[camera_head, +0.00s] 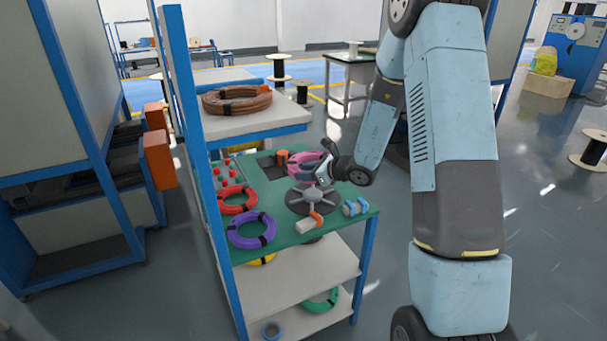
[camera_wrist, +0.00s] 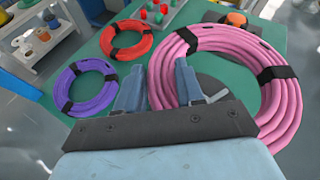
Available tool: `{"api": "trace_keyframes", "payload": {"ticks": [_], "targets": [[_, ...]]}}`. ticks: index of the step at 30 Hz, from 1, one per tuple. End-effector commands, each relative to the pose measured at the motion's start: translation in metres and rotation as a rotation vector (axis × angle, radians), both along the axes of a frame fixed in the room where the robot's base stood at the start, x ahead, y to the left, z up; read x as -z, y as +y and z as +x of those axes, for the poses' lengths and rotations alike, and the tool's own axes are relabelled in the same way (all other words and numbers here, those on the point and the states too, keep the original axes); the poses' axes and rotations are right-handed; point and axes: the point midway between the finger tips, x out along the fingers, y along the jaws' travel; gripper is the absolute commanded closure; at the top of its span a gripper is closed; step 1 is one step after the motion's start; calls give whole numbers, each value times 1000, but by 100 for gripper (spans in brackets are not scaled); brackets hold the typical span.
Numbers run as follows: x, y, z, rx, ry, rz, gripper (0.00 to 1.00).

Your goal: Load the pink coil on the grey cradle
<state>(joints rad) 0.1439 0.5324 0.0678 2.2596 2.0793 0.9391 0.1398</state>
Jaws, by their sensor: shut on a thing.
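The pink coil (camera_head: 303,167) is in my gripper (camera_head: 322,172), above the green table top. In the wrist view the pink coil (camera_wrist: 283,95), with black bands, fills the right side. My gripper (camera_wrist: 158,83) is shut on its left side, with the coil's strands between the fingers. The grey cradle (camera_head: 312,197), a round base with spokes, stands on the table just in front of and below the coil. In the wrist view a dark grey surface shows through the coil's opening; I cannot tell for sure that it is the cradle.
A red coil (camera_head: 238,200) and a purple coil (camera_head: 251,230) lie left on the table (camera_head: 287,234). An orange-tipped cylinder (camera_head: 309,222) and a blue clamp-like piece (camera_head: 355,207) lie near the cradle. A brown coil (camera_head: 237,100) lies on the upper shelf. Blue posts edge the rack.

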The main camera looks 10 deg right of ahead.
Motion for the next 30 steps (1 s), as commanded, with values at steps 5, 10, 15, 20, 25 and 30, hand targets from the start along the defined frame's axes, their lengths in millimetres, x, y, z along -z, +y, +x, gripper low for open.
{"api": "trace_keyframes", "payload": {"ticks": [5,10,15,20,25,30], "targets": [[3,3,0,-5,0,0,100],[14,7,-1,-11,0,0,100],[31,8,-1,-12,1,0,100],[46,9,-1,-13,1,1,100],[62,9,-1,-13,2,0,100],[75,9,-1,-14,-1,0,100]]}}
